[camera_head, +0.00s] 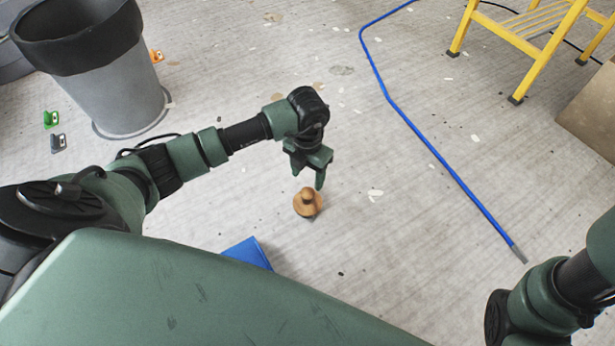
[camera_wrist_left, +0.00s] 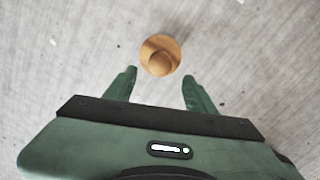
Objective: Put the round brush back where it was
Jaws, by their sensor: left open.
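The round brush (camera_head: 307,202) has a tan wooden body with a knob on top and sits upright on the grey floor. In the left wrist view the brush (camera_wrist_left: 160,56) lies just beyond the fingertips, roughly midway between them. My left gripper (camera_head: 308,173) points down just above and behind the brush in the head view. Its two green fingers are apart and hold nothing; they also show in the left wrist view (camera_wrist_left: 160,75). The brush's underside is hidden. My right arm shows at the lower right, but its gripper is out of view.
A blue object (camera_head: 248,253) lies partly hidden behind my body. A blue hose (camera_head: 425,140) runs across the floor on the right. A grey bin (camera_head: 112,97) stands at the upper left, near small green, grey and orange pieces. A yellow stepladder (camera_head: 530,45) stands at the upper right.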

